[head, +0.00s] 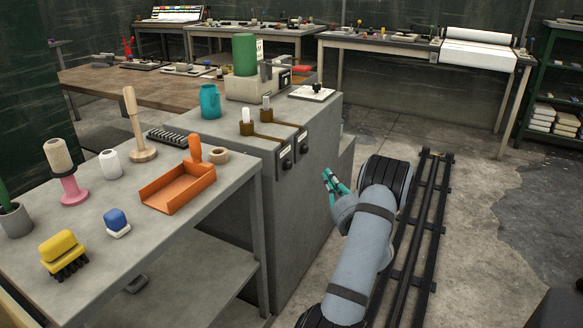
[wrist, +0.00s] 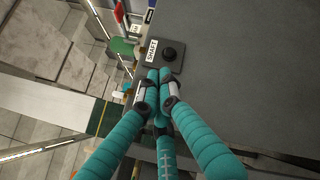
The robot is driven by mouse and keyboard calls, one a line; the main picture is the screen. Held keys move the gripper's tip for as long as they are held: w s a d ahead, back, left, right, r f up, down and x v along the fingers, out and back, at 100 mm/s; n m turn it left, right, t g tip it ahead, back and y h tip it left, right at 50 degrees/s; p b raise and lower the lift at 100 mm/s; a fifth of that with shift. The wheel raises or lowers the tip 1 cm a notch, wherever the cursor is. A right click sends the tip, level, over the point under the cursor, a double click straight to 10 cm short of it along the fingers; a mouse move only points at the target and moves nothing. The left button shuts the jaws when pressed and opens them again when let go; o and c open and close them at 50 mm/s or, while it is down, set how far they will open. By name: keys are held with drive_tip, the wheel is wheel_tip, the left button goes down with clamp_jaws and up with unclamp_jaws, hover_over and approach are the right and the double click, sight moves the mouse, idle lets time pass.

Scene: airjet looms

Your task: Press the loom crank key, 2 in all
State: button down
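Two black round keys on small plates are on the front face of the grey cabinet in the head view, one left (head: 287,164) and one right (head: 303,149). Their labels are too small to read there. The wrist view shows a black key (wrist: 169,54) on a dark plate with a white label that seems to read SHAFT. I cannot tell which key is the crank key. My gripper (head: 327,174) is right of the cabinet, its teal fingers together and empty. In the wrist view my gripper's fingertips (wrist: 160,74) are just below the plate; contact cannot be told.
The grey cabinet (head: 250,220) bears two brass-like posts, a green cylinder (head: 244,54) and a white plate with a black knob (head: 312,92). A grey table (head: 120,250) with an orange tray (head: 178,189) stands at left. Black rails (head: 425,220) run along the floor at right.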

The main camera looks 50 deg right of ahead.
sight(290, 166)
drive_tip(key=shift+w+r, duration=0.1)
idle(0.3)
drive_tip(key=w+a+p, duration=0.1)
drive_tip(key=w+a, duration=0.1)
drive_tip(key=w, duration=0.6)
drive_tip(key=shift+w+p, duration=0.2)
drive_tip(key=shift+p, duration=0.2)
drive_tip(key=shift+w+a, duration=0.15)
drive_tip(key=shift+w, duration=0.1)
idle(1.1)
drive_tip(key=shift+w, duration=0.15)
drive_tip(key=shift+w+a+p, duration=0.2)
drive_tip(key=shift+w+p, duration=0.2)
drive_tip(key=shift+w, duration=0.15)
idle(0.9)
drive_tip(key=shift+s, duration=0.1)
drive_tip(key=shift+s+d, duration=0.25)
drive_tip(key=shift+s, duration=0.6)
